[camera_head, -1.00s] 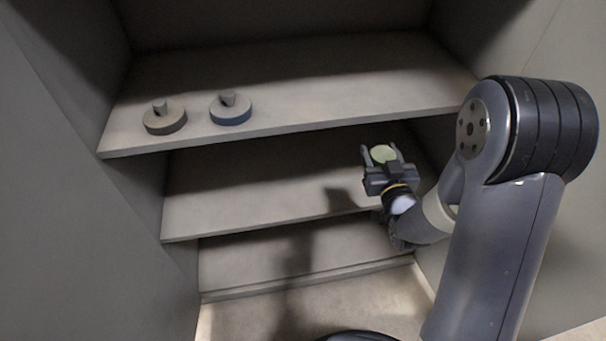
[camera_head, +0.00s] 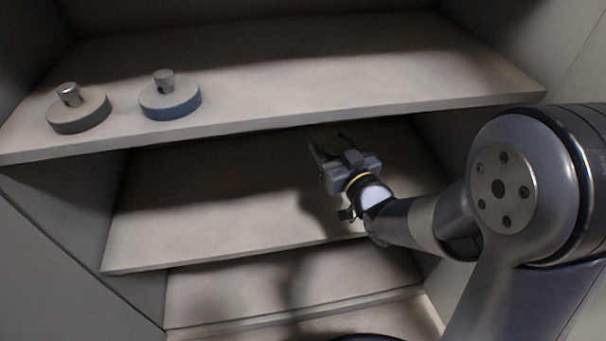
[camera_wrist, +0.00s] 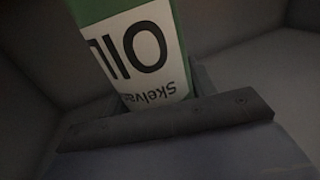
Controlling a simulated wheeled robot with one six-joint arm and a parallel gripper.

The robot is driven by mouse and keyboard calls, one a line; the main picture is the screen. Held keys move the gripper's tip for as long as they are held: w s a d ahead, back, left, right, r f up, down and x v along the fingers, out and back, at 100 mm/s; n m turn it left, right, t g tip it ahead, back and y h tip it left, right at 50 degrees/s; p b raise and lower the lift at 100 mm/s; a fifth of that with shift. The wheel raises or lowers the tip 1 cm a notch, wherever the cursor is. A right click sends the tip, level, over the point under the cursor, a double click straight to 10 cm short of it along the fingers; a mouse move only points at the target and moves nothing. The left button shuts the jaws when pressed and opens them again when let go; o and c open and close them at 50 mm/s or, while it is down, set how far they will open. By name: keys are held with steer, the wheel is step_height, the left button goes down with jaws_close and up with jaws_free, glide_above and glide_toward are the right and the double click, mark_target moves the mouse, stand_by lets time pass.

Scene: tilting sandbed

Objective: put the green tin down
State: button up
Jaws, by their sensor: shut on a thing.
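The green tin (camera_wrist: 143,48) shows close up in the wrist view, with a white label reading "OIL" and smaller letters below. It appears tilted there, and its top end runs out of the picture. My gripper (camera_head: 330,150) is shut on the tin. In the head view the gripper is inside the shelving, over the right part of the middle shelf (camera_head: 200,210). The tin can hardly be made out there, in the shade and behind the gripper. I cannot tell whether the tin touches the shelf.
The upper shelf (camera_head: 300,85) overhangs the back of the middle one. On its left stand a grey-brown knobbed disc (camera_head: 80,115) and a blue knobbed disc (camera_head: 170,101). A lower shelf (camera_head: 240,292) lies below. The middle shelf's left part is clear.

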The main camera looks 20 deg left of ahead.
step_height(320, 180, down, 9)
steer(key=b, duration=0.3)
steer(key=shift+f+b, duration=0.2)
steer(key=shift+b, duration=0.15)
steer(key=o, duration=1.2)
steer(key=shift+r, duration=0.2)
steer(key=p+v, duration=0.1)
steer(key=v, duration=1.1)
